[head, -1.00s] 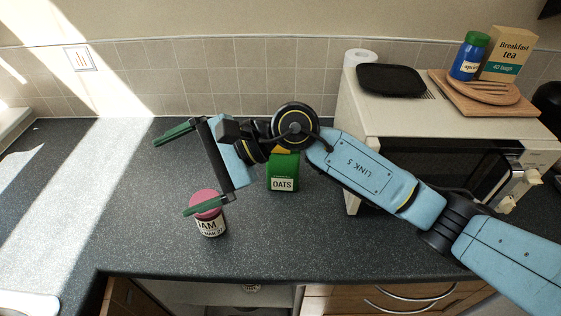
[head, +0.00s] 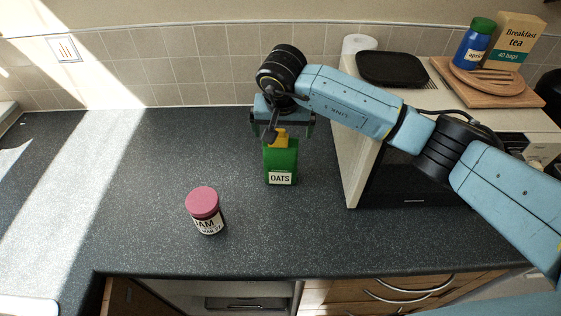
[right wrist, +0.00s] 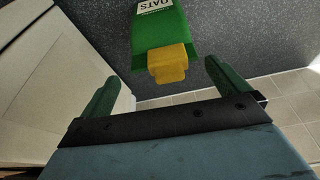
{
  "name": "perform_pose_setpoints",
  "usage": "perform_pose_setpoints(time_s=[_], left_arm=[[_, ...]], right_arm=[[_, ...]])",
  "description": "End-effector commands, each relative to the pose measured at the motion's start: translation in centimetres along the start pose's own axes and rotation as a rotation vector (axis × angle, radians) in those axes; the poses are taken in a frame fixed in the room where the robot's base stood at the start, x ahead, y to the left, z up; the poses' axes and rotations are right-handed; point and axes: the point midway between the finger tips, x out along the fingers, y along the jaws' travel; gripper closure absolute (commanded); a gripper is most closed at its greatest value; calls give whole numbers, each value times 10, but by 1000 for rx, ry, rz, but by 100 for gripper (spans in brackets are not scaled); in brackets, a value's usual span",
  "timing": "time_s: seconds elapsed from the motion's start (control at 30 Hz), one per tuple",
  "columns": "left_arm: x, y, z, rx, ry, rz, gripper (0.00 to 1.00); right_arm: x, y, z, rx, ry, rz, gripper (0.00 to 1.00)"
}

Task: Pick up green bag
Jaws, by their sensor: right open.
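The green bag (head: 281,162) stands upright on the dark worktop, with a white OATS label and a yellow top (head: 279,136). My right gripper (head: 283,128) is behind and above it in the head view, open, with a finger showing to each side of the bag's top. In the right wrist view the green bag (right wrist: 160,28) is ahead of the open jaws (right wrist: 160,85). Its yellow top points toward the palm, and the jaws hold nothing. My left gripper is not in view.
A jam jar (head: 205,210) with a pink lid stands left of the bag. The microwave (head: 400,178) stands close on the right, bearing a black tray (head: 391,69) and a wooden board (head: 490,88). The worktop (head: 140,190) is clear at left.

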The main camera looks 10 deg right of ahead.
Motion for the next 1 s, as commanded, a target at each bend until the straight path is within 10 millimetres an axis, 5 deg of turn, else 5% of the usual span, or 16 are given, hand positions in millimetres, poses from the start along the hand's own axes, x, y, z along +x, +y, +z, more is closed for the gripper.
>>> perform_pose_setpoints(time_s=[0.5,0.77,1.0], left_arm=[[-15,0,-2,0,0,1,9],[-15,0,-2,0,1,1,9],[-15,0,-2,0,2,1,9]], right_arm=[[55,-6,6,0,-2,-2,0],[60,-5,6,-1,0,-2,0],[59,-5,5,0,0,-2,28]])
